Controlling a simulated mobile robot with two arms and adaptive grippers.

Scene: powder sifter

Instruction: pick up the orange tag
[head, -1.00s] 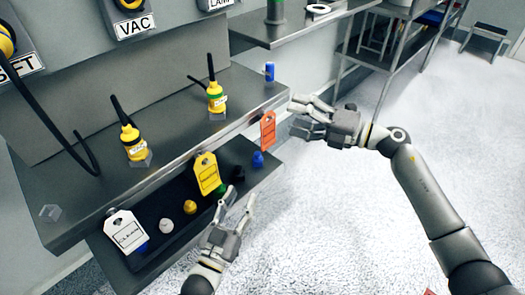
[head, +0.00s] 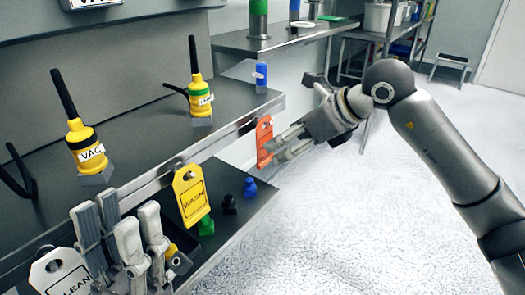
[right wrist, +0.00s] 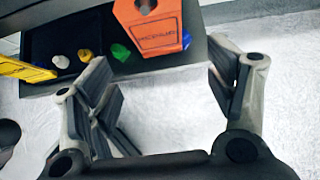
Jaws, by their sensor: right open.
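The orange tag (head: 264,138) hangs from the front edge of the upper shelf, at its right end. It also shows at the top of the right wrist view (right wrist: 152,28), ahead of the gap between the fingers, with small print on its face. My right gripper (head: 277,149) is open, its fingertips close to the tag's right side in the head view; I cannot tell whether they touch it. In the right wrist view the space between its fingers (right wrist: 165,95) is empty. My left gripper (head: 119,218) is open and empty at the lower left, in front of the shelf.
A yellow WASH tag (head: 190,195) and a white CLEAN tag (head: 62,274) hang along the same edge. Yellow bottles (head: 86,150) and a blue cylinder (head: 261,75) stand on the upper shelf (head: 140,150). Small coloured knobs, including a blue one (head: 249,187), sit on the lower shelf.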

